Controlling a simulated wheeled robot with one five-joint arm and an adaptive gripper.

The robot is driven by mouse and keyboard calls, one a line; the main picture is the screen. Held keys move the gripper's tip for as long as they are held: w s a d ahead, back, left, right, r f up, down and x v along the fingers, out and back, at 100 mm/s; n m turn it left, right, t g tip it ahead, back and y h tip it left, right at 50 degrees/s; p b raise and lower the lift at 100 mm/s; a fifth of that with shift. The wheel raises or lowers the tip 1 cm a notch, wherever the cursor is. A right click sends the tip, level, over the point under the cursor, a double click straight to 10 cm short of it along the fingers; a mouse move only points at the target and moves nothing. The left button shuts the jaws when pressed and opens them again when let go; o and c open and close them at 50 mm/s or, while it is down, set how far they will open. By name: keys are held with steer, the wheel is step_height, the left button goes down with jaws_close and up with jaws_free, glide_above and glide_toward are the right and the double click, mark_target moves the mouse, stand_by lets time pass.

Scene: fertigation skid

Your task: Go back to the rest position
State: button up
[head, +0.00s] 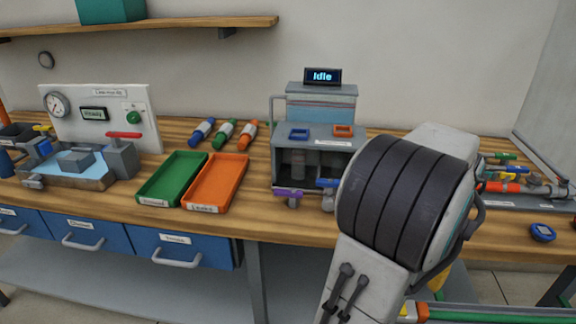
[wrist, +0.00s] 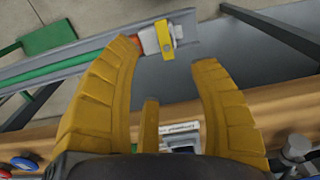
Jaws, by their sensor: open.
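My gripper (wrist: 165,62) shows in the wrist view with its curved yellow fingers spread apart and nothing between them. In the head view my arm's large grey and black joint fills the right middle and hides most of the gripper. Just beyond the fingertips in the wrist view is an orange and white fitting (wrist: 151,40) with a yellow tag (wrist: 165,40), set in a grey rail. I cannot see the fingers touching it. A green pipe (wrist: 60,68) runs along the rail to the left of it.
The wooden bench holds a green tray (head: 172,178), an orange tray (head: 217,182), several coloured cylinders (head: 225,133) and a grey station with an "Idle" display (head: 323,76). A basin (head: 70,166) stands at left. Blue drawers (head: 85,236) lie below. Parts (head: 510,183) crowd the right end.

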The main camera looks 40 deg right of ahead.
steer(key=shift+w, duration=0.1)
steer(key=w+a+r+n, duration=0.1)
steer(key=w+a+n, duration=0.4)
steer(key=w+a, duration=1)
steer(key=w+a+f+n+t, duration=0.15)
steer(key=a+n, duration=0.45)
steer(key=a, duration=1.2)
step_height(320, 180, up, 16)
steer(key=t+p, duration=0.2)
steer(key=p, duration=1.1)
steer(key=shift+f+p, duration=0.25)
steer(key=shift+p, duration=0.05)
steer(key=shift+s, duration=0.1)
